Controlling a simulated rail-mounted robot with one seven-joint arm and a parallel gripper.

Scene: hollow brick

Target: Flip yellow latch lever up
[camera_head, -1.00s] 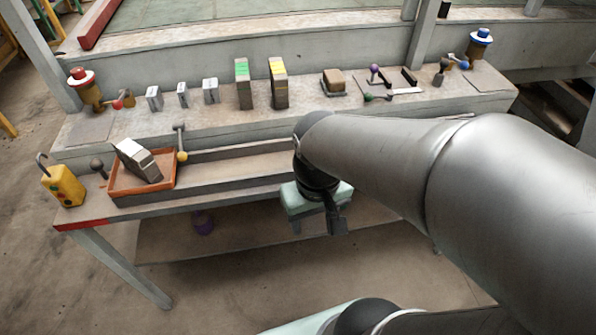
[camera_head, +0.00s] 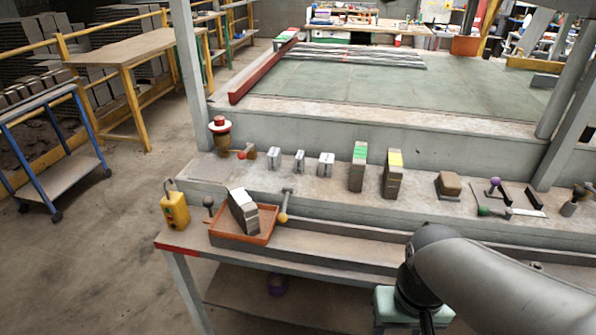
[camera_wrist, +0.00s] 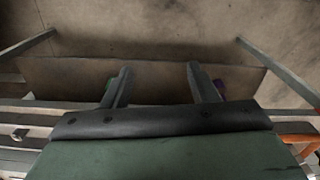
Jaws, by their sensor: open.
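The yellow latch lever (camera_head: 283,218) is a grey bar with a yellow ball on its lower end. It hangs down at the front of the bench, at the right edge of the orange tray, in the head view. My gripper (camera_wrist: 159,72) is open and empty in the wrist view, its two dark fingers apart over the lower shelf and floor. In the head view my arm's end is at the lower right, well right of the lever, and the fingers are not clear there. I cannot make out the lever in the wrist view.
The orange tray (camera_head: 218,238) holds a grey-white brick (camera_head: 243,210). A yellow control box (camera_head: 175,210) stands left of it. Green-marked (camera_head: 358,167) and yellow-marked (camera_head: 393,175) bricks stand behind. A long trough (camera_head: 340,242) runs right of the lever.

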